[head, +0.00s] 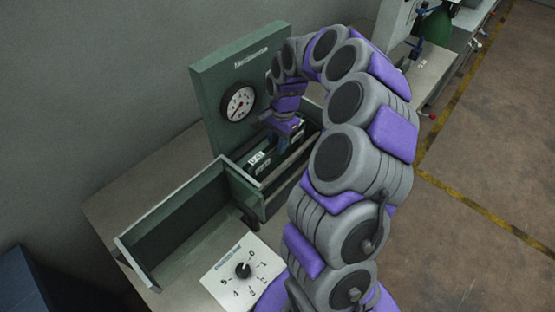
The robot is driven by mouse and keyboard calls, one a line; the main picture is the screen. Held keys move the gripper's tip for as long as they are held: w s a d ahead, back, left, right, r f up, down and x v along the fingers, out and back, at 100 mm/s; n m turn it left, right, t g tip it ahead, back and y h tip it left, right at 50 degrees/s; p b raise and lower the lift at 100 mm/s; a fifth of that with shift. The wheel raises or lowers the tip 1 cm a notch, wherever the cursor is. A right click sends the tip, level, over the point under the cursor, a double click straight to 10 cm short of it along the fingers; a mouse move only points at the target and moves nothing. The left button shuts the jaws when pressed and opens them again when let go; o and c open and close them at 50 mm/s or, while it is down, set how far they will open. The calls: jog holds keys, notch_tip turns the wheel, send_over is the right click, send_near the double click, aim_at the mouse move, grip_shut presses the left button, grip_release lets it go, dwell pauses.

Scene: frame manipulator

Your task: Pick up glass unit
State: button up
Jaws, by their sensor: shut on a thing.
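My gripper (280,141) reaches down from my purple and grey arm into a green open-topped box on the bench. It is shut on a dark unit with small white labels (261,160), which I take to be the glass unit. The unit sits low between the box walls. The exact contact of the fingers is small and partly hidden by my arm and the box edge.
A green panel with a round gauge (238,104) stands behind the box. A green flap (180,225) extends open at the left. A white dial plate (242,272) lies in front on the bench (120,195). Machines stand at the upper right; the floor (480,150) there is clear.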

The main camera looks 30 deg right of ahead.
jog(key=shift+d, duration=0.1)
grip_shut()
dwell(0.8)
